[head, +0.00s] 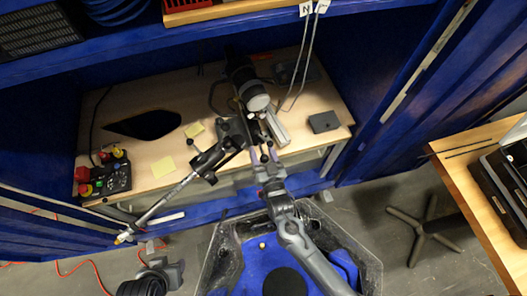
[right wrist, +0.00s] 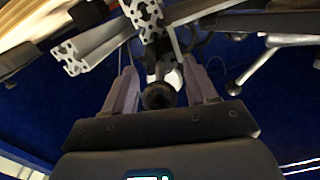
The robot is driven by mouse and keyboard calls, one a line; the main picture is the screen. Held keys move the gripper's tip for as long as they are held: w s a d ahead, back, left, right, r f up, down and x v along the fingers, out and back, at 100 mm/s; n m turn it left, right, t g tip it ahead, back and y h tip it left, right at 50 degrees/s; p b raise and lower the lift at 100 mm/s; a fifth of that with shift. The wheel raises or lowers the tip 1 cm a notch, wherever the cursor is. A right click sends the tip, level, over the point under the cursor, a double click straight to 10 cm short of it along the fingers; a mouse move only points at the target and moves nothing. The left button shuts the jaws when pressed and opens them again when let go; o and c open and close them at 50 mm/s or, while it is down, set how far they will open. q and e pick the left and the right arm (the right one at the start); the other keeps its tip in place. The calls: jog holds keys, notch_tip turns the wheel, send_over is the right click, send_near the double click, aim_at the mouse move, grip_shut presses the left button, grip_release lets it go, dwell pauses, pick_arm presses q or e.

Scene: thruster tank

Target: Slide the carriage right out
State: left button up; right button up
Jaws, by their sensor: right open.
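A dark carriage assembly (head: 232,131) with small knobs sits beside a silver aluminium rail (head: 277,128) on the wooden desk. My right gripper (head: 265,157) is open at the near end of this assembly, its fingers pointing toward it. In the right wrist view my right gripper (right wrist: 162,88) has a finger on each side of a round dark knob (right wrist: 158,96). The fingers look apart from the knob, though contact is hard to judge. The slotted rail end (right wrist: 72,57) shows at the upper left there. My left gripper is not in view.
A long silver lever arm (head: 165,201) reaches left over the desk's front edge. A control box (head: 110,178) with red and yellow buttons stands at the desk's left, and a small dark box (head: 323,122) at its right. Blue walls flank the desk.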

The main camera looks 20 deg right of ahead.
jog(key=shift+r, duration=0.1)
notch_tip(320, 180, up, 4)
jog(key=shift+a+r+p, duration=0.1)
jog(key=shift+r+p, duration=0.05)
jog(key=shift+p, duration=0.55)
jog(key=s+d+r+p, duration=0.2)
jog(key=s+d+r, duration=0.4)
jog(key=s+d, duration=0.2)
jog(key=shift+d+r, duration=0.25)
jog(key=shift+d, duration=0.1)
